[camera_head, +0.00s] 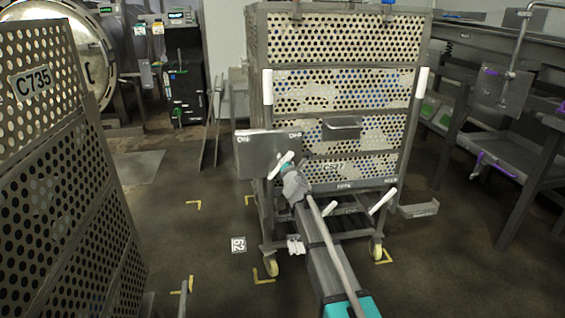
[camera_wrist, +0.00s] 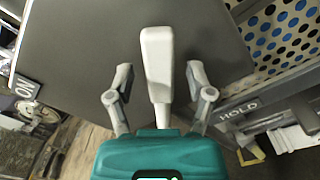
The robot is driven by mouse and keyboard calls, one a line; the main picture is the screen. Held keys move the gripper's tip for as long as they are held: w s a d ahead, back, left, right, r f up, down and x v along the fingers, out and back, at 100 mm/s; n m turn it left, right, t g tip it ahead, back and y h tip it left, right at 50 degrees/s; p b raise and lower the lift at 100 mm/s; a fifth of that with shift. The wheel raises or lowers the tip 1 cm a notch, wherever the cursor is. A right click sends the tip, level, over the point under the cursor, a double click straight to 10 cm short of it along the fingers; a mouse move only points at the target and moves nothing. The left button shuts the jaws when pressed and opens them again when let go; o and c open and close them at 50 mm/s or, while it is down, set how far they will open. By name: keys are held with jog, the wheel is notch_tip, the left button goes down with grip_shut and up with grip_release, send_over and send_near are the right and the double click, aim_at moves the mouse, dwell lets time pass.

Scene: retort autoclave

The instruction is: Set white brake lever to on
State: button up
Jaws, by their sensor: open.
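The white brake lever (camera_head: 281,165) stands in front of a grey metal plate (camera_head: 258,155) on the left front of a perforated cart (camera_head: 335,85). The plate carries an "ON" label at its upper left and another label at its upper right. In the wrist view the white lever (camera_wrist: 158,62) lies between the two fingers of my gripper (camera_wrist: 158,85), with a gap on each side. My gripper is open around the lever, and no finger appears to touch it. In the head view my gripper (camera_head: 290,178) is at the lever, which is partly hidden by it.
A "HOLD" label (camera_wrist: 238,108) sits on the cart right of the plate. Other white handles (camera_head: 383,201) are on the cart's lower right and upper corners. A perforated cage marked C735 (camera_head: 60,150) stands close on the left.

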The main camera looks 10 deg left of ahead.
grip_shut()
jog(key=shift+a+r, duration=0.1)
jog(key=shift+a, duration=0.6)
jog(key=shift+d, duration=0.6)
jog(key=shift+w+d, duration=0.1)
jog(key=shift+d, duration=0.1)
jog(key=shift+n, duration=0.3)
